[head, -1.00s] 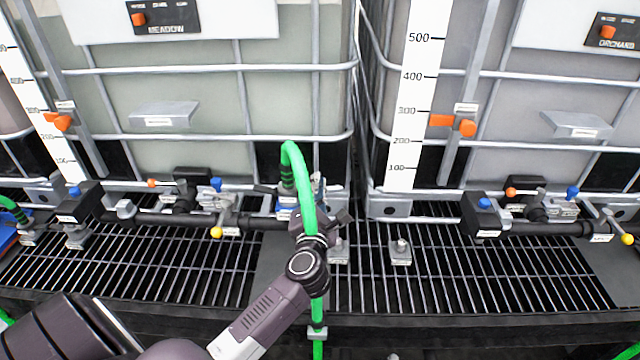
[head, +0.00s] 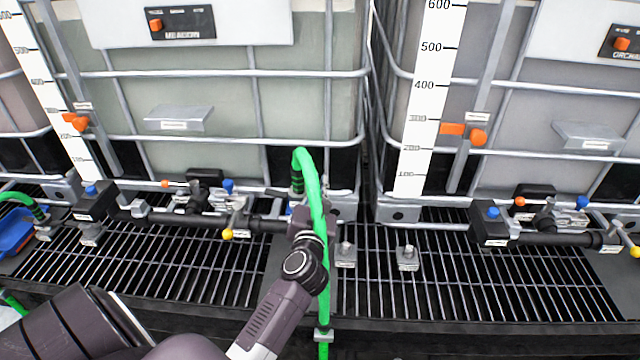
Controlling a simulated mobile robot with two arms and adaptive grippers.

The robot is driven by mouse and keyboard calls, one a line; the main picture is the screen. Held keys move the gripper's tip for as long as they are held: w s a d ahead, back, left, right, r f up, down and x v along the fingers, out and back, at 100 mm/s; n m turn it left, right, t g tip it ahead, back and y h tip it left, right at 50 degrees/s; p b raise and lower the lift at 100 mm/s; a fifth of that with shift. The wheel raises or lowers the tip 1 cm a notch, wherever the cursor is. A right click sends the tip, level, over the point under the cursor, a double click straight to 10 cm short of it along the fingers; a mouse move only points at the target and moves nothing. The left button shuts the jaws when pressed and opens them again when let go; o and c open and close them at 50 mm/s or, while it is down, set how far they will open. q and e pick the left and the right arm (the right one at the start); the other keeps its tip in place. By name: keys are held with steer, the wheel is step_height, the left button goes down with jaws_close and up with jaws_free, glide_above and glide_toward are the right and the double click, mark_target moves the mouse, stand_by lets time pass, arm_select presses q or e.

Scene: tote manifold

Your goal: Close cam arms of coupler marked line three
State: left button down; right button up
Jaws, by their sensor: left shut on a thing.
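A green hose (head: 308,170) arches down to a coupler at the end of the middle black manifold pipe (head: 268,225). The hose's dark ribbed end (head: 297,180) shows above the coupler. The coupler body is mostly hidden behind the hose and my left gripper (head: 306,213). My left gripper is at the coupler, shut on a part of it; the fingertips are covered, so which part I cannot tell. The cam arms and the line label cannot be made out. My right gripper is not in view.
A yellow-knobbed valve handle (head: 228,233) is left of the coupler. Two small grey blocks (head: 346,254) (head: 408,259) stand on the black grating (head: 440,290). The hose runs down through a clamp (head: 323,335).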

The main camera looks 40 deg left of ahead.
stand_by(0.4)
arm_select(q)
steer(key=c, duration=2.1)
jaws_free()
